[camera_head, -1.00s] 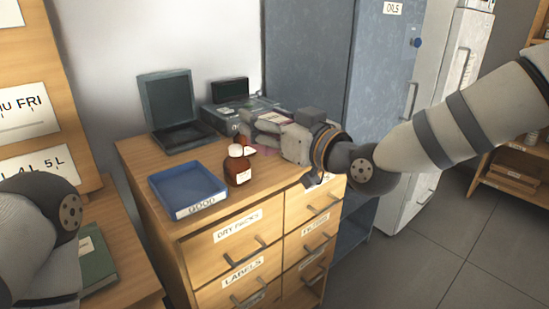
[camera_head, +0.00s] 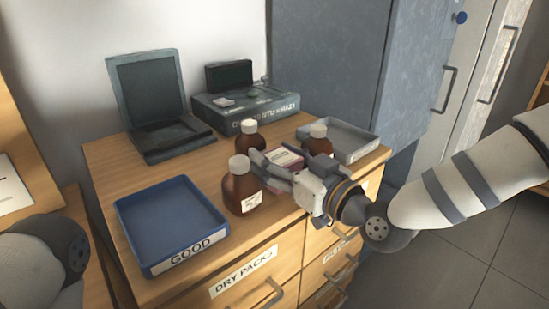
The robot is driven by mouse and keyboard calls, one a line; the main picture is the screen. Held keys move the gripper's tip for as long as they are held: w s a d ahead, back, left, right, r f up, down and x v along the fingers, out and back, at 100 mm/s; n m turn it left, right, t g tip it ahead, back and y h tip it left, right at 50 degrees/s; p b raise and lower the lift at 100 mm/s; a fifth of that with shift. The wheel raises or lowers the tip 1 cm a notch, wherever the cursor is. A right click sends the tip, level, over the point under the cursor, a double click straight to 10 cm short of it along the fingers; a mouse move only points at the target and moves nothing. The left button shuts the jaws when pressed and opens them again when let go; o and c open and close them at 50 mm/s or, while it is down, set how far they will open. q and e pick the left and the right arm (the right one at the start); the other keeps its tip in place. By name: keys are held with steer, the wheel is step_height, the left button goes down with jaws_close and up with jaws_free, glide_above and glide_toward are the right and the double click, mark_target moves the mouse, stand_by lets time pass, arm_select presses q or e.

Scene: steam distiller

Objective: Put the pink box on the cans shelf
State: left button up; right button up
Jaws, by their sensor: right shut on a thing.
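The pink box (camera_head: 286,157) is a small pink carton with a pale top, at the right part of the wooden cabinet top, among brown bottles. My right gripper (camera_head: 274,171) is shut on it, with the fingers hiding part of the box. I cannot tell whether the box touches the cabinet top. Only part of my left arm shows at the left edge; its gripper is out of view. No shelf marked for cans can be made out.
Brown bottles (camera_head: 242,187) stand close to the right gripper. A blue tray marked GOOD (camera_head: 150,246) is at front left, a grey tray (camera_head: 362,150) at right. An open dark case (camera_head: 147,92) and a labelled device (camera_head: 247,116) stand behind. A blue-grey locker (camera_head: 335,70) rises behind right.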

steer(key=shift+s+r, duration=0.2)
steer(key=shift+w+f, duration=0.1)
steer(key=shift+w, duration=0.05)
steer(key=o, duration=1.2)
steer(key=shift+w+f, duration=0.1)
steer(key=shift+f, duration=0.05)
steer(key=shift+o, duration=0.5)
